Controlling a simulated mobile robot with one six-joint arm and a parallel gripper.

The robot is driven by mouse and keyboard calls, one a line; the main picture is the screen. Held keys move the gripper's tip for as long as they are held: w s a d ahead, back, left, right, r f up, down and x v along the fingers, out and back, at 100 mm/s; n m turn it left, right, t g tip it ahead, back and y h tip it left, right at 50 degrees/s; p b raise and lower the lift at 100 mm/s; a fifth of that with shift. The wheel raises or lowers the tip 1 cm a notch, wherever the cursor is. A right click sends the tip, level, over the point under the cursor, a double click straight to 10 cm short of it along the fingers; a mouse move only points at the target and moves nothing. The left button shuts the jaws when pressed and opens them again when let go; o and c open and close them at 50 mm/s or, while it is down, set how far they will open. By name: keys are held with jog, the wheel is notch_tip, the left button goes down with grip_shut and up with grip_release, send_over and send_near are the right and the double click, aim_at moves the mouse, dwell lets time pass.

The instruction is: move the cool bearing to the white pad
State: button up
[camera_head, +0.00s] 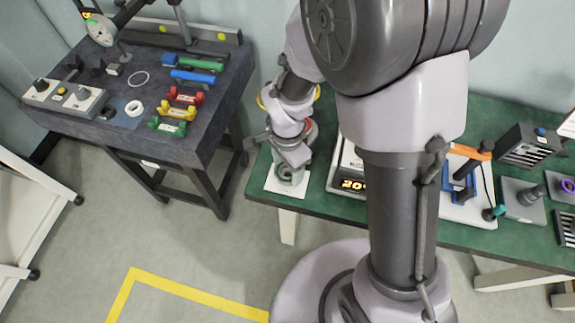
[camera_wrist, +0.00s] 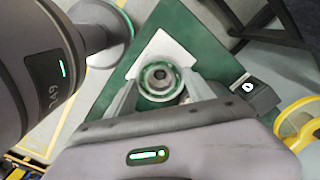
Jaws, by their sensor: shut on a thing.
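The cool bearing (camera_wrist: 158,76) is a round grey ring with a green-tinted rim and a dark centre. In the wrist view it sits between the two fingers of my gripper (camera_wrist: 160,91), which is shut on it. The white pad (camera_wrist: 168,46) shows just behind the bearing, on the green table. In the head view my gripper (camera_head: 290,168) points down over the white pad (camera_head: 283,188) near the table's left front corner. The bearing is low over the pad; I cannot tell whether it touches it.
Beside the pad stands a device with a lit display (camera_head: 353,185). The green table (camera_head: 400,226) holds further tools and a purple ring (camera_head: 568,185) on the right. A separate dark table (camera_head: 215,115) at left carries coloured blocks, rings and gauges. Open floor lies between.

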jog(key=shift+f+b, duration=0.6)
jog(key=shift+b, duration=0.05)
dwell(0.4)
jog(key=o, duration=1.8)
notch_tip(320, 180, up, 8)
jog(key=p, duration=0.6)
